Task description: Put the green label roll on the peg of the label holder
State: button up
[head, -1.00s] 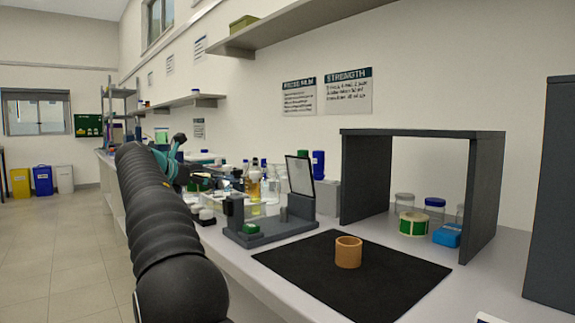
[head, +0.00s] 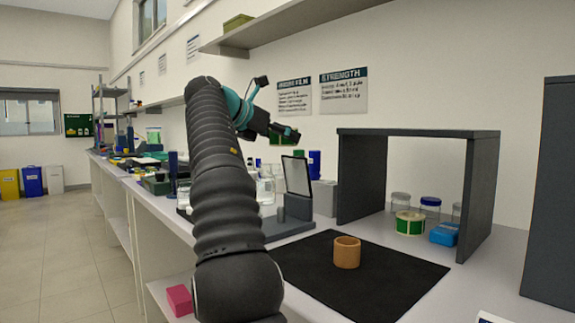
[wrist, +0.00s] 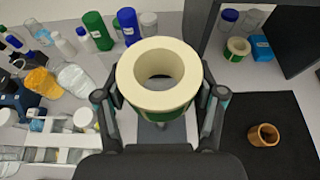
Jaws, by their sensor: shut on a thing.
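My gripper (wrist: 160,105) is shut on a roll with a cream top, a round hole and a green side (wrist: 160,88). In the head view my gripper (head: 287,133) is raised above the bench, with the green of the roll (head: 277,140) partly hidden behind its fingers. Below it stands a grey base (head: 288,228) with a tilted framed panel (head: 297,175) and a short grey post (head: 281,214); I cannot tell for sure if this is the label holder. In the wrist view the held roll hides most of that base. The roll is apart from it.
A second green-and-cream roll (head: 410,223) sits under a dark grey arch (head: 354,180) beside a blue box (head: 444,234) and jars. A brown ring (head: 347,252) stands on a black mat (head: 390,290). Bottles crowd the bench behind the base. A shelf (head: 290,25) hangs above.

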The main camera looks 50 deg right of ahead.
jog(key=shift+w+a+f, duration=0.1)
jog(key=shift+w+f, duration=0.2)
jog(key=shift+f, duration=4.75)
jog(key=shift+f, duration=0.1)
jog(key=shift+s+d+f+n+t+b, duration=0.1)
jog(key=shift+d+f+n+t+b, duration=0.15)
jog(key=shift+f+n+t+b, duration=0.6)
jog(key=n+t+b, duration=0.1)
jog(key=n+t, duration=0.1)
jog(key=t, duration=0.1)
jog(key=shift+d+f+y, duration=0.1)
jog(key=shift+f+y, duration=0.05)
jog(key=shift+y, duration=0.15)
jog(key=shift+r+n+t+y+b, duration=0.2)
jog(key=shift+n+t+y+b, duration=0.2)
jog(key=shift+n+t+b, duration=0.6)
jog(key=shift+a+r+n+t+y+b, duration=0.25)
jog(key=shift+r+n+t, duration=0.15)
jog(key=shift+n+t, duration=0.2)
jog(key=shift+a+r+n+t+y+b, duration=0.15)
jog(key=shift+r+n+t+y+b, duration=0.1)
jog(key=shift+r+n+t, duration=0.25)
jog(key=shift+f, duration=0.25)
